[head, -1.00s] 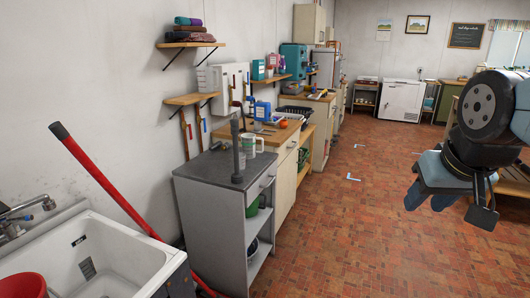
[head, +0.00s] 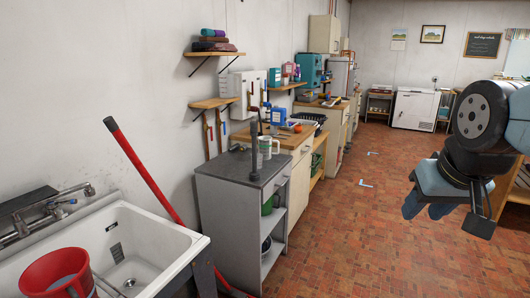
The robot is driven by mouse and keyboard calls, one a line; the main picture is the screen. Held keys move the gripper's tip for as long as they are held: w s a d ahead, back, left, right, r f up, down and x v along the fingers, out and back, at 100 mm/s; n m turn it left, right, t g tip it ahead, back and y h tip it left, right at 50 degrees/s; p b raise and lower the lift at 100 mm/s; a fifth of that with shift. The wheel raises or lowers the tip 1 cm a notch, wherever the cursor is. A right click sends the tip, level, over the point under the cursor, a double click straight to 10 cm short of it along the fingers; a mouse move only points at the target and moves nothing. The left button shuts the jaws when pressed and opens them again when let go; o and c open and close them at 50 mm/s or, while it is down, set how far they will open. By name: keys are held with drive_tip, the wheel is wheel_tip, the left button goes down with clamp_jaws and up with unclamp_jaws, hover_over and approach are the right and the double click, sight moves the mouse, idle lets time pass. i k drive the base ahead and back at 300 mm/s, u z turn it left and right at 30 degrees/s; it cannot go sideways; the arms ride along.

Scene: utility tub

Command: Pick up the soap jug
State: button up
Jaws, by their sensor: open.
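A small blue jug with a pale label (head: 279,116) stands on the wooden counter along the left wall, behind the grey cabinet. It may be the soap jug, but it is too small to read. My gripper (head: 426,207) hangs at the right of the head view, pointing down over the open brick floor. Its fingers are apart with nothing between them. It is far from the blue jug and nearer to me.
A white tub (head: 150,240) with a red bucket (head: 58,272) is at the lower left. A red pole (head: 145,170) leans beside it. The grey cabinet (head: 240,176) holds a dark upright pipe (head: 254,150) and a white mug (head: 265,147).

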sight(265, 142)
drive_tip(key=u, duration=0.05)
drive_tip(key=i, duration=0.9)
drive_tip(key=z, duration=0.1)
